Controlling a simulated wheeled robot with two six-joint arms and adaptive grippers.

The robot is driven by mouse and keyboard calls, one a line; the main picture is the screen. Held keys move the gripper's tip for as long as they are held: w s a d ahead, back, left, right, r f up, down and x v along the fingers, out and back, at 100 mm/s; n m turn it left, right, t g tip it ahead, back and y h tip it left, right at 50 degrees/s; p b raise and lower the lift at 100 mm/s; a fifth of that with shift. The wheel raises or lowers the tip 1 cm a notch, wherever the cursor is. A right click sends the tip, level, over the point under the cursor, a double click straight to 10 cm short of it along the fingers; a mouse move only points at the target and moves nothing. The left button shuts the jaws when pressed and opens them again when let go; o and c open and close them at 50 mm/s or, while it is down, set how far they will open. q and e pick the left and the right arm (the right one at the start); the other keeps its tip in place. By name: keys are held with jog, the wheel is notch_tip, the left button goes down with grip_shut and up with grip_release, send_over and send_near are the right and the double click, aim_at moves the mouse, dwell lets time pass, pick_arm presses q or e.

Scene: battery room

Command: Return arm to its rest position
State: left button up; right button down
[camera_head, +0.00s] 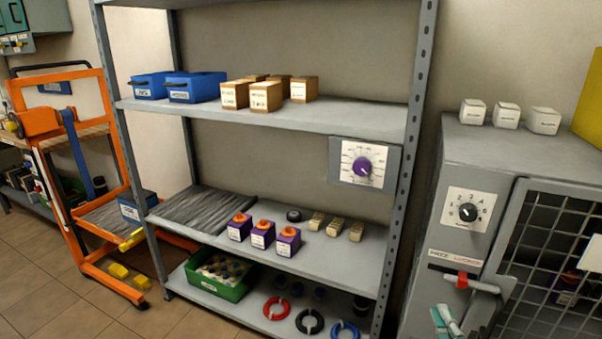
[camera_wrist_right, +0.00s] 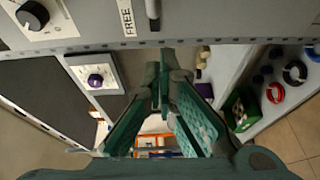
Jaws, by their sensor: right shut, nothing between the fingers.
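My right gripper (camera_head: 447,322) shows its teal fingers at the bottom edge of the head view, low in front of the grey cabinet (camera_head: 455,160). In the right wrist view the gripper (camera_wrist_right: 164,78) has its fingers converged at the tips, with nothing between them. It is apart from the cabinet's handle with the red part (camera_head: 462,282), which is just above it in the head view. Most of the right arm is hidden below the frame. My left gripper is in neither view.
A grey shelf rack (camera_head: 280,115) stands to the left, with blue bins, boxes, purple blocks and a purple-knob dial (camera_head: 362,166). The cabinet has a black-knob dial (camera_head: 468,211) and a mesh door (camera_head: 545,260). An orange trolley (camera_head: 75,150) stands far left beside open floor (camera_head: 60,300).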

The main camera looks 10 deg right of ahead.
jog(key=s+d+f+m+g+p, duration=0.1)
jog(key=s+d+f+m+g, duration=0.15)
jog(key=f, duration=0.75)
jog(key=s+d+f+m+g, duration=0.2)
jog(key=s+f+m+g, duration=0.15)
jog(key=f, duration=0.65)
jog(key=s+a+f+m+g+p, duration=0.15)
jog(key=s+f+m+g, duration=0.3)
jog(key=s+f, duration=0.8)
jog(key=s+a+f+m+g+y+p, duration=0.1)
jog(key=s+a+f, duration=0.3)
jog(key=s, duration=0.6)
jog(key=s+a+f+m+g+y+p, duration=0.2)
jog(key=s+a+f+m+g+p, duration=0.1)
jog(key=s+a, duration=0.6)
jog(key=shift+s+a+f+g+p, duration=0.3)
jog(key=shift+s+f+g, duration=0.25)
jog(key=shift+s+g, duration=0.25)
jog(key=shift+w, duration=0.1)
